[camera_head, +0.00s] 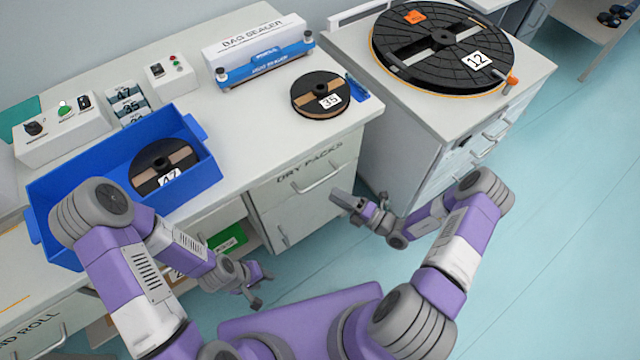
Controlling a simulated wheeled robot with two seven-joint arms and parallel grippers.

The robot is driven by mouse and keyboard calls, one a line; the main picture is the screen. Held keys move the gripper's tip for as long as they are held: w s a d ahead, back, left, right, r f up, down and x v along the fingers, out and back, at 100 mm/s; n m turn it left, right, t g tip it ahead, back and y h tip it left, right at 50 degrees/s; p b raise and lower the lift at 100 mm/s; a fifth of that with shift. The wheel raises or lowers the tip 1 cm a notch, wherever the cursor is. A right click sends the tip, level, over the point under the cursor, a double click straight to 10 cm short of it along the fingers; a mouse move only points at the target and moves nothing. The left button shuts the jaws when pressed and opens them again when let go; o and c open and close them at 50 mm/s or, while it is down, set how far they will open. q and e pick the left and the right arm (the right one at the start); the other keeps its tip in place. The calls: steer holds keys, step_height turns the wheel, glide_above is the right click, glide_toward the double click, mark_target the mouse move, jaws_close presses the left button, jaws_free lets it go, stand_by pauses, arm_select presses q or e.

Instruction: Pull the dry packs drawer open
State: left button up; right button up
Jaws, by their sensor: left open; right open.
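The dry packs drawer (290,186) is a pale front with "DRY PACKS" lettering and a bar handle (317,181), under the counter right of the middle. It appears closed, flush with the cabinet. My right gripper (352,207) is open and empty, a little below and to the right of the handle, apparently apart from it. My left gripper (262,284) is open and empty, low in front of the cabinet, below the drawer and to its left.
The counter holds a blue bin (75,178) with reel 47 (163,166), a bag sealer (257,52) and reel 35 (320,94). A cabinet (412,150) with a large reel 12 (443,48) stands right of the drawer. The floor (560,220) at right is clear.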

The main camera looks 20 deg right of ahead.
mark_target(320, 181)
steer(key=shift+m+h, duration=0.3)
steer(key=x, duration=0.3)
steer(key=b+x, duration=0.1)
steer(key=x, duration=0.3)
steer(key=shift+w+d+r, duration=0.2)
steer(key=shift+w+r, duration=0.05)
steer(key=shift+w, duration=0.1)
jaws_close()
